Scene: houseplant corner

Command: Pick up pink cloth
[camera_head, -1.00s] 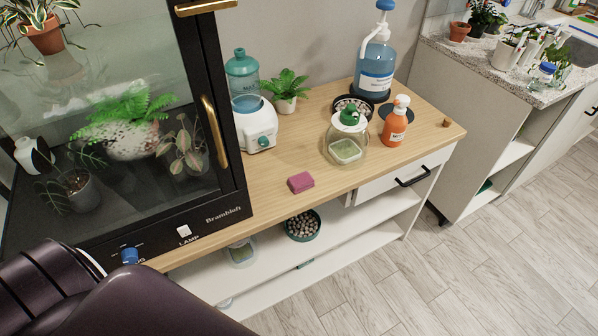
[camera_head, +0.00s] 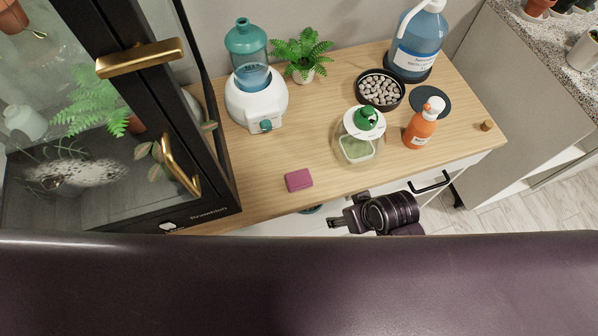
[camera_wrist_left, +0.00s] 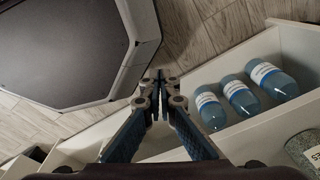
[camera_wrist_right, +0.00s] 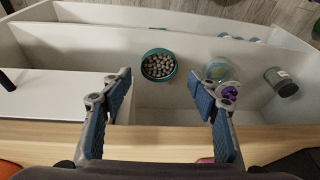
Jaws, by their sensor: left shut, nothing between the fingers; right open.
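The pink cloth (camera_head: 298,180) is a small folded block lying flat near the front edge of the wooden tabletop. A sliver of pink at the bottom of the right wrist view (camera_wrist_right: 206,160) looks like the same cloth. My right gripper (camera_head: 334,222) is just off the tabletop's front edge, right of and nearer than the cloth, not touching it. In the right wrist view its fingers (camera_wrist_right: 160,92) are apart and empty. My left gripper (camera_wrist_left: 160,78) is shut and empty, beside a compartment with blue bottles; the head view does not show it.
The glass cabinet (camera_head: 185,110) stands left of the cloth. A lidded jar (camera_head: 358,138), orange pump bottle (camera_head: 423,125), pebble dish (camera_head: 380,90) and white-and-teal dispenser (camera_head: 255,95) stand behind or to the right. Wood around the cloth is bare.

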